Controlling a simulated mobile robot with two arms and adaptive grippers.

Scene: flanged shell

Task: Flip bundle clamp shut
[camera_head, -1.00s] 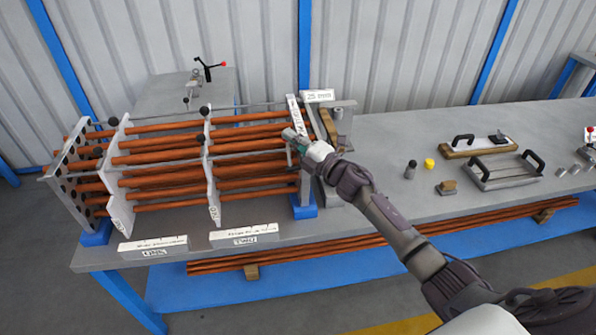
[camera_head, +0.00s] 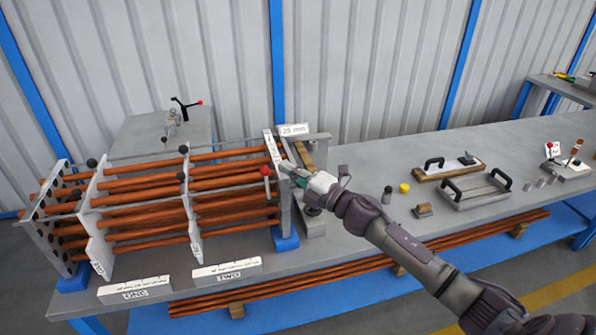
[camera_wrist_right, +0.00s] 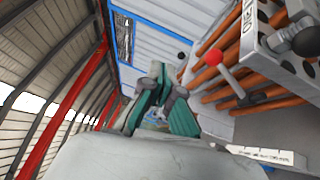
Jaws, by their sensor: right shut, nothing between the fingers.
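A tube bundle of copper-brown rods (camera_head: 140,212) runs through upright plates on the bench. At its right end plate (camera_head: 284,212) a red ball knob (camera_head: 265,171) shows, likely the bundle clamp's handle. In the right wrist view the red knob (camera_wrist_right: 215,58) sits on a pale lever (camera_wrist_right: 230,80) that runs down to the right; the clamp's base is not clear. My right gripper (camera_head: 285,167) is shut and empty just right of the knob. In the wrist view its green fingers (camera_wrist_right: 160,78) are together, apart from the knob. My left gripper is not in view.
Another clamp with a red-tipped lever (camera_head: 182,110) stands on a grey block behind the bundle. White label strips (camera_head: 227,270) lie in front. A yellow cap (camera_head: 404,188), a wooden block (camera_head: 423,210) and a handled tray (camera_head: 475,190) stand to the right. Bench between is clear.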

